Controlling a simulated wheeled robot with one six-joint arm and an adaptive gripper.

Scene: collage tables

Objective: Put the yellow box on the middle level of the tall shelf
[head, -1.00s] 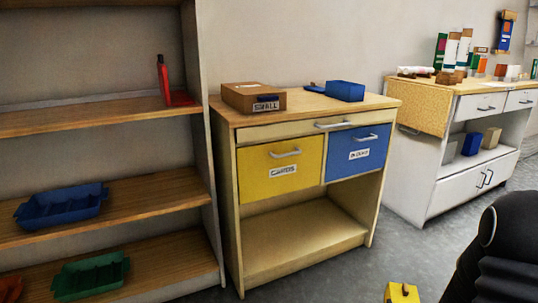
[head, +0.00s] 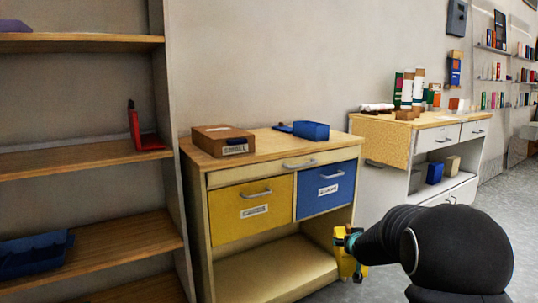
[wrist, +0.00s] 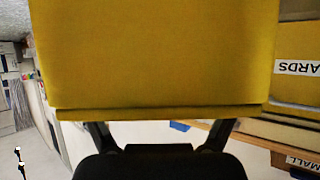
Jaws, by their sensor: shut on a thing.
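The yellow box (head: 344,264) is held in my gripper (head: 348,238), low in front of the right side of the drawer cabinet in the head view. My gripper is shut on it. In the wrist view the yellow box (wrist: 150,60) fills the upper middle, with the gripper fingers (wrist: 155,135) behind its near edge. The tall shelf (head: 85,160) stands at the left, well apart from the box, with several wooden boards. A red object (head: 138,132) stands at the right of one board, and a blue tray (head: 35,254) lies on the board below.
The wooden cabinet (head: 325,153) has a yellow and a blue drawer. On it stand a brown box labelled SMALL (head: 222,140) and a blue bin (head: 311,131). A white cabinet (head: 466,148) with items stands at the right. The shelf board left of the red object looks clear.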

